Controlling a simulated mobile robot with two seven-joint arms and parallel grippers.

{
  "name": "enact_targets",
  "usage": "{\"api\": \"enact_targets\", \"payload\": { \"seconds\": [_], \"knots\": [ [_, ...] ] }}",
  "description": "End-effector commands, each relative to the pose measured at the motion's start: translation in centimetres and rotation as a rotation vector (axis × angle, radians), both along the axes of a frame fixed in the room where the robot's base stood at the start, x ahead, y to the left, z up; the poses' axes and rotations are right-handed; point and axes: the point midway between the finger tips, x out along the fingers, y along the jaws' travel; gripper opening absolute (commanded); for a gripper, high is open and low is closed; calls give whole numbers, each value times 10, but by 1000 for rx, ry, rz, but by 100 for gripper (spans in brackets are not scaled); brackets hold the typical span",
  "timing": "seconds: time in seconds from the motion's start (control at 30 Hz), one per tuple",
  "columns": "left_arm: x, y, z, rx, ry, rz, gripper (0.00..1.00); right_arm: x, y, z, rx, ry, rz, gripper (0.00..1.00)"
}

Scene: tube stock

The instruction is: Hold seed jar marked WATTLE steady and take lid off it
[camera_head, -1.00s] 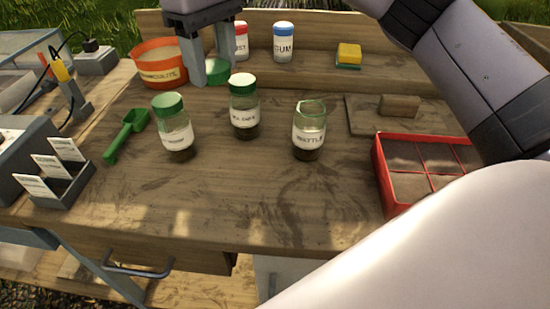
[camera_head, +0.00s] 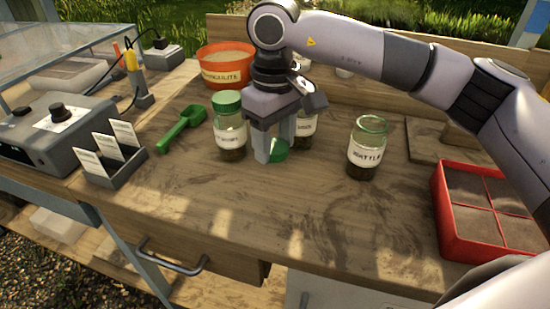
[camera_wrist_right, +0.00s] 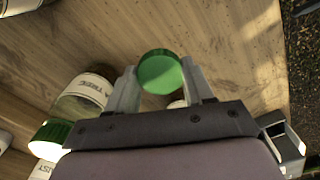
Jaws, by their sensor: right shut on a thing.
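The WATTLE jar (camera_head: 367,150) stands upright on the bench, right of the middle in the head view. It is clear glass with a white label and dark contents low inside, and no lid sits on it. My right gripper (camera_head: 276,152) is left of the jar, apart from it, with its fingers pointing down. It is shut on a green lid (camera_head: 279,149). The lid also shows between the fingers in the right wrist view (camera_wrist_right: 160,72). I cannot tell its exact height above the bench. My left gripper is not in view.
A green-lidded jar (camera_head: 230,128) stands left of my right gripper; another jar (camera_head: 306,124) is partly hidden behind it. A green scoop (camera_head: 182,128), an orange tub (camera_head: 226,68) and a red seed tray (camera_head: 480,215) are around. The bench front is clear.

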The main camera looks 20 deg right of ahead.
Motion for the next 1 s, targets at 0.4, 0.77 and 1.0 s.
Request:
{"api": "enact_targets", "payload": {
  "seconds": [0.4, 0.77, 1.0],
  "knots": [
    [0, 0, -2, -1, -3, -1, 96, 0, 0, -43, 0, 0, 0, 15],
    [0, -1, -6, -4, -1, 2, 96, 0, 0, -45, 0, 1, 0, 71],
    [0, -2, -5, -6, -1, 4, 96, 0, 0, -45, 0, 1, 0, 77]
  ]
}}
